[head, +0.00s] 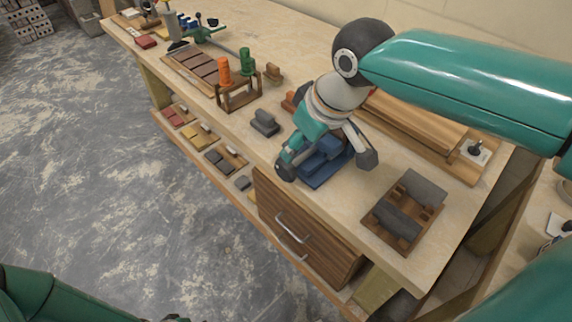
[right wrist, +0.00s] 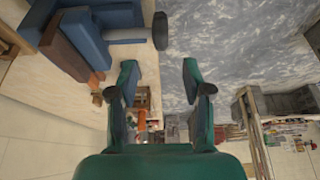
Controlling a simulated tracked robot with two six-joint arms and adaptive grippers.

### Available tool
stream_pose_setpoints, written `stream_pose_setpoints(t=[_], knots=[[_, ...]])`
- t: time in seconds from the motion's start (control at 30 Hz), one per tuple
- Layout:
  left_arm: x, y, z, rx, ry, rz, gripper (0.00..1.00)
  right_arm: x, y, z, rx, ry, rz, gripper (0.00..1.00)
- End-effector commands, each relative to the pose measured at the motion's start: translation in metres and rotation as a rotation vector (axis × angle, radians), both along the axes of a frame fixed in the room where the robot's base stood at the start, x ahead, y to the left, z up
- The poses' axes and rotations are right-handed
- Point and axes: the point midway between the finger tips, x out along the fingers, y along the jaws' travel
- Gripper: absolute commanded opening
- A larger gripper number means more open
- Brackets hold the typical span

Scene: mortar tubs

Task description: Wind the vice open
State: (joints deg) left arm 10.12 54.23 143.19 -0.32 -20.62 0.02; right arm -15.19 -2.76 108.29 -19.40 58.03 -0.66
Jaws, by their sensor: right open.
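The blue vice (head: 325,165) stands near the front edge of the workbench, partly hidden under my right arm. In the right wrist view the blue vice (right wrist: 108,18) is at the upper left, with brown pieces (right wrist: 66,50) against it. A dark rounded end (right wrist: 160,30) shows beside it, over the bench edge; I cannot tell whether it is the vice's handle. My right gripper (head: 326,164) is over the vice. In the right wrist view its fingers (right wrist: 158,85) are apart with nothing between them. My left gripper is not in view.
A wooden tray with dark grey blocks (head: 427,188) lies right of the vice. A small grey block (head: 265,122) and a rack with orange and green tools (head: 238,92) stand left. Drawers (head: 300,228) are below the bench edge. Open floor (head: 130,200) is at left.

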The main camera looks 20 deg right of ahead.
Motion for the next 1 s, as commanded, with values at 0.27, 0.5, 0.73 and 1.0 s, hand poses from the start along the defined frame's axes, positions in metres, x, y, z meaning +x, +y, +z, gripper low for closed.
stream_pose_setpoints(t=[0.27, 0.5, 0.73, 1.0], knots=[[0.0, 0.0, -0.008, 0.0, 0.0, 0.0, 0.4, 0.021, 0.007, -0.059, 0.0, 0.006, -0.002, 0.49], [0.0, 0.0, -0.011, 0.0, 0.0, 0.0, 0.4, 0.033, 0.012, -0.089, 0.0, 0.003, -0.003, 0.49], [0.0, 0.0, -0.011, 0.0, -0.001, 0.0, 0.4, 0.037, 0.012, -0.097, 0.001, 0.001, -0.004, 0.49], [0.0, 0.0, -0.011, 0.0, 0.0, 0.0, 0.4, 0.037, 0.012, -0.096, 0.001, 0.0, -0.004, 0.39]])
